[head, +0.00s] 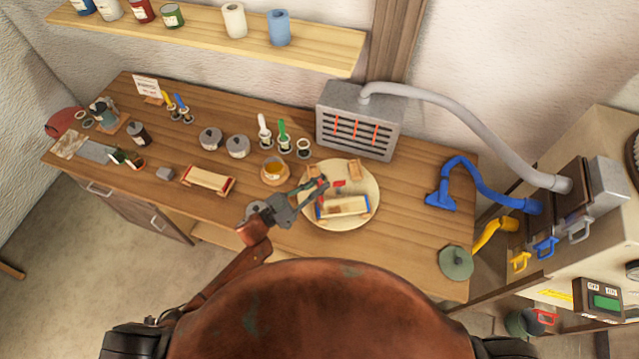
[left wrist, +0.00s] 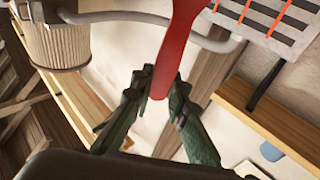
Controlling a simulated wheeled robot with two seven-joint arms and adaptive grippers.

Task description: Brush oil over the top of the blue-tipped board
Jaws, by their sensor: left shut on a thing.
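The blue-tipped board (head: 350,207) lies near the front of a round pale disc (head: 368,190) on the bench. Its ends are blue and its top is pale wood. My left gripper (head: 318,187) is above the disc's left part, just behind and left of the board. It is shut on a red-handled brush, whose red handle (left wrist: 172,55) runs up between the fingers in the left wrist view. The bristles are not clear in either view, so I cannot tell whether they touch the board. My right gripper is out of view.
A red-tipped board (head: 208,180) lies further left. A grey slatted heater (head: 358,125) stands behind the disc. A blue hose nozzle (head: 440,197) lies to the right.

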